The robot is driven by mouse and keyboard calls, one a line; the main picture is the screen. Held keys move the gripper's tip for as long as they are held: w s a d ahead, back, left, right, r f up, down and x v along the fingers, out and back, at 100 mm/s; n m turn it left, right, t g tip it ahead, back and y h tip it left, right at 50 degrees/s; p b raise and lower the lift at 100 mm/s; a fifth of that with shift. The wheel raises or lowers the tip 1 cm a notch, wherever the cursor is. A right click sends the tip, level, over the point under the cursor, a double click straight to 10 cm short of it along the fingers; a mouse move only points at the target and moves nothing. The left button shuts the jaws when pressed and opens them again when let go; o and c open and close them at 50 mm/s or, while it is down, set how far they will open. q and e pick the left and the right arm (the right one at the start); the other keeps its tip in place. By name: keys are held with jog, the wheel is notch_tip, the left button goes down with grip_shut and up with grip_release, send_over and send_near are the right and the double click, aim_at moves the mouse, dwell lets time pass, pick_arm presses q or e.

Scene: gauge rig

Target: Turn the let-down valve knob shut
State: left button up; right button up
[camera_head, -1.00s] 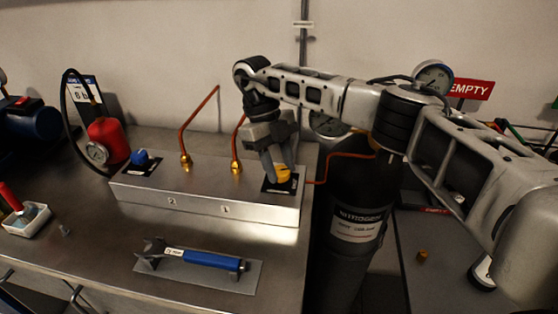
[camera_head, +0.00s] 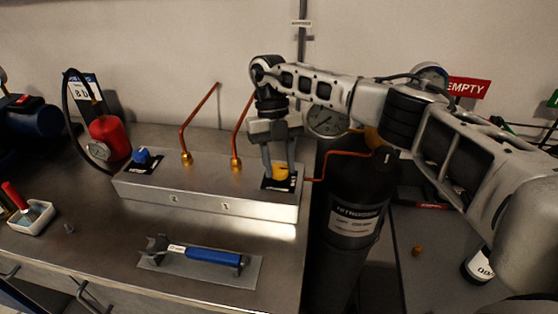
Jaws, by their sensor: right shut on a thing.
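A yellow knob (camera_head: 281,172) sits on a black plate at the right end of the steel valve block (camera_head: 205,188). My right gripper (camera_head: 279,168) comes down from above and is shut on the yellow knob, with one finger on each side. The fingers and wrist hide part of the knob and its plate markings. A blue knob (camera_head: 142,156) sits on another black plate at the left end of the block, with no gripper near it. The plate lettering is too small to read. My left gripper is not in view.
Two copper tubes (camera_head: 186,140) rise from the block. A blue-handled wrench (camera_head: 212,256) lies on a grey mat in front. A red bottle (camera_head: 108,133) with a gauge stands left. A black nitrogen cylinder (camera_head: 352,190) stands right of the bench, below my right arm.

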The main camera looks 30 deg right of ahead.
jog(key=shift+w+r, duration=0.1)
jog(key=o, duration=0.9)
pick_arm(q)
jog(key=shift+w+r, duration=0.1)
pick_arm(e)
jog(key=shift+o, duration=0.5)
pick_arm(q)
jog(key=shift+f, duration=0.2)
pick_arm(e)
jog(key=v, duration=1.1)
jog(key=shift+r, duration=0.45)
